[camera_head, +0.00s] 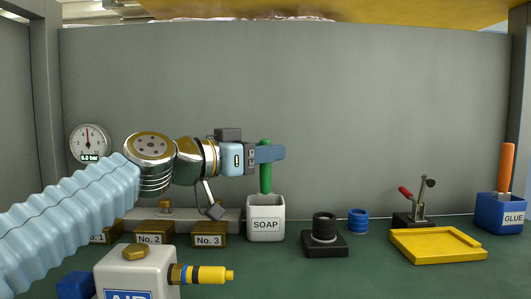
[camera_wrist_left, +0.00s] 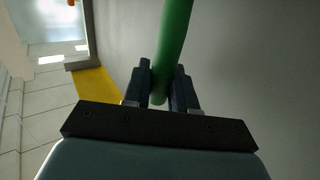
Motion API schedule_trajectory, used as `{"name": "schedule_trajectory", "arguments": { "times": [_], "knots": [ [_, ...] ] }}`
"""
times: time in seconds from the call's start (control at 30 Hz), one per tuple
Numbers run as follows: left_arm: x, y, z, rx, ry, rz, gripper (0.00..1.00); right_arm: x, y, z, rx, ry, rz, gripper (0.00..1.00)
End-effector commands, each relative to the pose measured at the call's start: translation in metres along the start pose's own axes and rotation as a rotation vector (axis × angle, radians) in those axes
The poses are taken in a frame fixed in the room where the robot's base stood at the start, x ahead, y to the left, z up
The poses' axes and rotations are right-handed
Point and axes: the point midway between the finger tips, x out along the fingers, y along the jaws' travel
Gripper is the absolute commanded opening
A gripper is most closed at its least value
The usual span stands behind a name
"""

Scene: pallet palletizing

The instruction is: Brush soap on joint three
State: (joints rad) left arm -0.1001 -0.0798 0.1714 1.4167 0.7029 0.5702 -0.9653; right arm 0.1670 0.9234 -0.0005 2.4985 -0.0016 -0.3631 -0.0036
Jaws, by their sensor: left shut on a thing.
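My left gripper (camera_head: 268,154) is shut on the green handle of the soap brush (camera_head: 265,178). The brush is upright, its lower end at the mouth of the white SOAP cup (camera_head: 265,224); I cannot tell how far it reaches inside. The left wrist view shows the green handle (camera_wrist_left: 172,45) between the two dark fingers (camera_wrist_left: 164,88). The brass block labelled No. 3 (camera_head: 209,240) stands left of the cup. The No. 2 block (camera_head: 152,239) is left of it, and a partly hidden No. 1 block (camera_head: 104,238) is behind my arm. My right gripper is not in view.
A white AIR box (camera_head: 135,266) with a yellow nozzle stands in front of the blocks. Right of the cup are black rings (camera_head: 324,226), a blue ring (camera_head: 358,220), a clamp (camera_head: 418,205), a yellow tray (camera_head: 437,247) and a GLUE cup (camera_head: 500,214).

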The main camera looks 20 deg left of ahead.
Motion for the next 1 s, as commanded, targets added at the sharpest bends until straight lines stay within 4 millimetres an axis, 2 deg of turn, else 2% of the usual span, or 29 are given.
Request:
{"name": "schedule_trajectory", "arguments": {
  "times": [1.0],
  "knots": [
    [0.0002, 0.0000, 0.0066, 0.000, -0.001, 0.001, 0.00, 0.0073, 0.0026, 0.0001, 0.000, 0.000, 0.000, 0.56]
  ]
}}
